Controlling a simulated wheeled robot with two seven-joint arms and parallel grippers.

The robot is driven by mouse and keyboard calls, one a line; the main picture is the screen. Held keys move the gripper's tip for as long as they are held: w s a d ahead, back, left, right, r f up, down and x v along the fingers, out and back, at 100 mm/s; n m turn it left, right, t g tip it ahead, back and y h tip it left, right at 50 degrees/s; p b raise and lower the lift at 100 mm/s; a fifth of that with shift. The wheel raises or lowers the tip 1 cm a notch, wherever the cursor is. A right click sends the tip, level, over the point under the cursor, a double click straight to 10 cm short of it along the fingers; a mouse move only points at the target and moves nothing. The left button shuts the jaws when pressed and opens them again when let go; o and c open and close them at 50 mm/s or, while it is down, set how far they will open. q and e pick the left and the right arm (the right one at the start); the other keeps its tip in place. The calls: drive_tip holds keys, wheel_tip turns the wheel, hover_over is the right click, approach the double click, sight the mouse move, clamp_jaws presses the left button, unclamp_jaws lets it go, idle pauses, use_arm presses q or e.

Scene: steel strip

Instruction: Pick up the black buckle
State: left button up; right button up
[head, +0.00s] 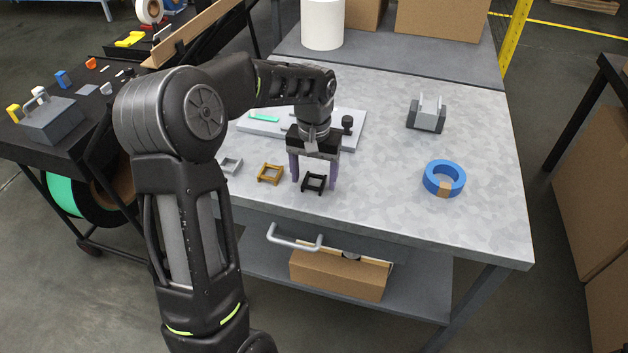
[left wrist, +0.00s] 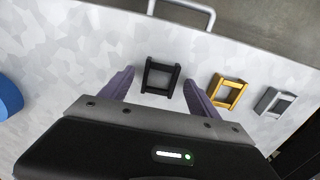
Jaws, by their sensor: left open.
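The black buckle (head: 314,183) lies flat on the grey mottled table top, near its front edge. In the left wrist view the black buckle (left wrist: 160,76) lies ahead of and between the two purple fingers, with a gap on each side. My left gripper (head: 314,180) points down over the buckle and is open and empty; its fingertips also show in the left wrist view (left wrist: 158,80). I cannot tell the exact height of the fingertips above the table. My right gripper is not in view.
A gold buckle (head: 270,173) and a grey buckle (head: 230,164) lie left of the black one. A blue tape roll (head: 458,187) and a grey block holder (head: 426,115) stand to the right. A light plate (head: 262,127) lies behind. A drawer handle (head: 293,243) juts from the front.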

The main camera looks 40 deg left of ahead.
use_arm(q)
drive_tip(key=shift+f, duration=0.15)
drive_tip(key=shift+c, duration=0.3)
drive_tip(key=c, duration=1.4)
